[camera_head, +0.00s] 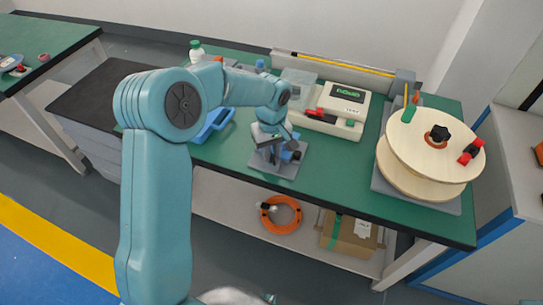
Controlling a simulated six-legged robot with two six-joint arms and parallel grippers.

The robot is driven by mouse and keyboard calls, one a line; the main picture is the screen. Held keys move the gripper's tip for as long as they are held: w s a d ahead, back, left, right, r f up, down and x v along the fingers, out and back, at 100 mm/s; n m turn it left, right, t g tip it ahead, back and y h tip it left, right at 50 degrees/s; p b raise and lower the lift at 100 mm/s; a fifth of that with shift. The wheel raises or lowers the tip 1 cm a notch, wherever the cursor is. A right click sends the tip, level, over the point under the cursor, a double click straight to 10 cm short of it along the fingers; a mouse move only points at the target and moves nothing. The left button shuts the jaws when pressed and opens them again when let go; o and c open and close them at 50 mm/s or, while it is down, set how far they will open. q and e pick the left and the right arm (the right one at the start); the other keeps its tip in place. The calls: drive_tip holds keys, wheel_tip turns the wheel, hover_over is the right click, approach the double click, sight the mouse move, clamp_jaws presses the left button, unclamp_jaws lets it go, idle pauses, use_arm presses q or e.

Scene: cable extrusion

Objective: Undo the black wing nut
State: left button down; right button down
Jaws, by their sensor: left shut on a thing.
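My left arm comes in from the lower left and reaches over the green bench. My left gripper (275,152) points down at a small blue fixture (288,147) on a grey base plate (279,172). It is shut on a small dark part of that fixture, which looks like the black wing nut. The fingers and wrist hide most of it, so its angle cannot be told. A black star-shaped knob (439,134) sits at the middle of the wooden spool, far from the gripper. My right gripper is not in view.
A pale wooden spool (410,130) stands at the right with a red clip (471,152). A beige device (342,108) is behind the fixture. A blue tray (213,124) lies left of it. The green bench top (335,170) is clear in front of the beige device.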

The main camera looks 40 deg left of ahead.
use_arm(q)
drive_tip(key=n+b, duration=0.2)
drive_tip(key=n, duration=0.2)
drive_tip(key=shift+n, duration=0.3)
drive_tip(key=n+b, duration=0.2)
drive_tip(key=n, duration=0.2)
drive_tip(key=shift+a+r+n, duration=0.1)
drive_tip(key=shift+n, duration=0.3)
drive_tip(key=c, duration=1)
unclamp_jaws()
wheel_tip(320, 180, up, 16)
drive_tip(key=p, duration=0.2)
drive_tip(key=shift+r, duration=0.15)
